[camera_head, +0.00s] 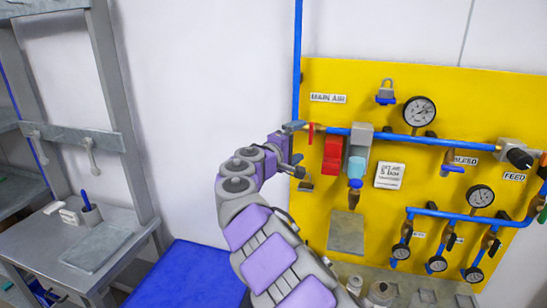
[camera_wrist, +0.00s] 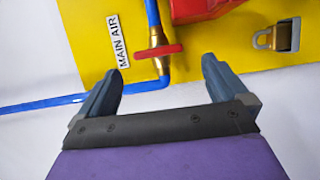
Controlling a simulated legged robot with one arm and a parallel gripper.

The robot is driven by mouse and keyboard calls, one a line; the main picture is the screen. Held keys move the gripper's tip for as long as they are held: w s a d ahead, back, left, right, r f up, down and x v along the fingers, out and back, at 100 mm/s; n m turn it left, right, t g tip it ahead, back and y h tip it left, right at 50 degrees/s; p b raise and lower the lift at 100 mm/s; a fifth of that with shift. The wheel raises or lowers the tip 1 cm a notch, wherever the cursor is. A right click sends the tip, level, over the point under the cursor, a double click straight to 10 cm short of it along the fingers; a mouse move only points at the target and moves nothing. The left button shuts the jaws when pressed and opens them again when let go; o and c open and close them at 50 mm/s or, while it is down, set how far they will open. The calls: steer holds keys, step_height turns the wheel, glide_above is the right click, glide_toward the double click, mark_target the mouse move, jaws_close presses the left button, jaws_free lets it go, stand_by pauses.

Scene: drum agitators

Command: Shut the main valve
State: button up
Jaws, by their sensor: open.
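The main valve (camera_wrist: 157,37) is a brass body on a blue pipe, beside the MAIN AIR label (camera_wrist: 118,42) in the wrist view. Its red handle (camera_wrist: 160,51) appears to lie crosswise to the pipe. In the head view the red handle (camera_head: 311,133) shows below the MAIN AIR label (camera_head: 328,98), at the left of the yellow board. My gripper (camera_wrist: 165,72) is open and empty, with the handle ahead, between the lines of its two fingers. No contact with the handle shows. In the head view my gripper (camera_head: 293,152) is at the board's left edge, partly hidden by my wrist.
A red block (camera_head: 333,153) and a grey unit (camera_head: 361,138) sit right of the valve. A padlock (camera_wrist: 266,38) hangs close by. Gauges (camera_head: 419,111) and blue piping (camera_head: 450,145) fill the board's right. A grey bench (camera_head: 60,250) stands left. White wall is clear beside the board.

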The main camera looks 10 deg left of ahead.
steer(key=v, duration=1)
steer(key=shift+s, duration=0.4)
steer(key=shift+f, duration=0.15)
